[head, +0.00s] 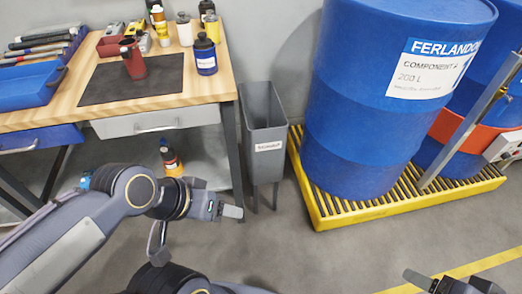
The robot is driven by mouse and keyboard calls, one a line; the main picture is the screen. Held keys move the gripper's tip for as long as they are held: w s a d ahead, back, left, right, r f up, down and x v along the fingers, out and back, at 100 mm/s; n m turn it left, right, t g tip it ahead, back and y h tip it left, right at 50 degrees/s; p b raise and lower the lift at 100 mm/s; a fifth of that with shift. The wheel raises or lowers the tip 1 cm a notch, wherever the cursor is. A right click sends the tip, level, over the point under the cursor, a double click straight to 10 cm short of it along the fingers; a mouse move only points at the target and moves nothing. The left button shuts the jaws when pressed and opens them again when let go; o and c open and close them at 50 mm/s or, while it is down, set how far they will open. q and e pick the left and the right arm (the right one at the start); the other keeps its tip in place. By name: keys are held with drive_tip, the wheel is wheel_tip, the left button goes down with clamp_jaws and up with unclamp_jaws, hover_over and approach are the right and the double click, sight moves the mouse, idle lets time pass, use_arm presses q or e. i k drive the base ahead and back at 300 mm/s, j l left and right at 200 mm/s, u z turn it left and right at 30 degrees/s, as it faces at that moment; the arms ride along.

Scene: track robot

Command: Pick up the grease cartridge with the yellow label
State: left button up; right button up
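Several bottles and cylinders stand at the back of the workbench (203,92). An upright cylinder (161,27) there, a white bottle with a dark cap (185,33) and another dark-capped container (211,25) are too small for their labels to be read. A dark container with an orange and yellow label (172,163) stands below the bench. I cannot tell which is the grease cartridge. My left gripper (231,211) is in front of the bench, lower than its top and apart from these things. My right gripper (440,281) shows partly at the bottom right edge. Neither visibly holds anything.
A blue tray (30,88) is at left. A grey bin (263,120) and blue drums (370,130) on a yellow pallet (350,211) stand right of the bench.

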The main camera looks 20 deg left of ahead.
sight(159, 18)
drive_tip(key=u, duration=1.45)
drive_tip(key=i+j, duration=0.15)
drive_tip(key=j, duration=0.2)
drive_tip(key=i+j+z, duration=0.2)
drive_tip(key=j, duration=0.15)
drive_tip(key=j+z, duration=0.2)
drive_tip(key=j, duration=0.15)
drive_tip(key=i+j+z, duration=0.25)
drive_tip(key=j, duration=0.15)
drive_tip(key=j+z, duration=0.2)
drive_tip(key=j, duration=0.15)
